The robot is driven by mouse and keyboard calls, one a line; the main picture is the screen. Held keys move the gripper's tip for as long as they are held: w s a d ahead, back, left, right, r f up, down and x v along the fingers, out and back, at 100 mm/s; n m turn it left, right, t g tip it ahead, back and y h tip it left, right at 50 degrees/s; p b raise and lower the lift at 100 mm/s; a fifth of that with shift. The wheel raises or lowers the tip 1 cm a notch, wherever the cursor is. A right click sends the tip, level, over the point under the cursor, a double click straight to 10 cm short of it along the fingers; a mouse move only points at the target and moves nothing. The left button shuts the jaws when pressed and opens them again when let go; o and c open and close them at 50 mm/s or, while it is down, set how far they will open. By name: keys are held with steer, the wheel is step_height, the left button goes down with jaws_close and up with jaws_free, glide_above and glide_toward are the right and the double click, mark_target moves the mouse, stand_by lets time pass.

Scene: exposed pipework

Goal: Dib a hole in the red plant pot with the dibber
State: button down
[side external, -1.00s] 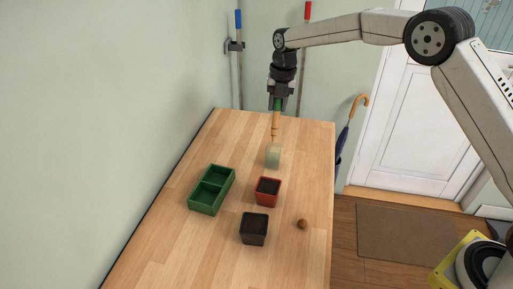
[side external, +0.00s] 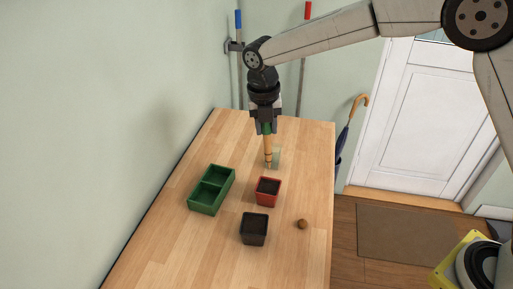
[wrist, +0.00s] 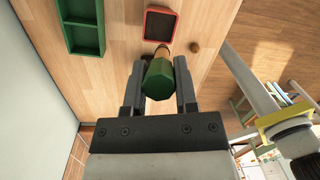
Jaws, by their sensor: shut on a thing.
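My gripper (side external: 267,127) is shut on the dibber (side external: 268,150), a wooden stick with a green top. The dibber hangs upright, tip down, above the table and just behind the red plant pot (side external: 268,191) in the side view. The red pot is square and filled with dark soil. In the wrist view, the green end of the dibber (wrist: 159,80) sits between my fingers, and the red pot (wrist: 160,24) lies beyond it. The dibber's tip is partly hidden there.
A black pot (side external: 254,229) with soil stands in front of the red one. A green two-compartment tray (side external: 211,190) is at left, a small brown ball-like object (side external: 302,224) at right. A pale green block (side external: 276,156) stands behind the dibber. The table's front is clear.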

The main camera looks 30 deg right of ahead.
steer(key=shift+s+a, duration=0.1)
steer(key=shift+s, duration=0.05)
steer(key=shift+f, duration=0.1)
steer(key=shift+f, duration=2.9)
steer(key=shift+f, duration=1)
stand_by(3.8)
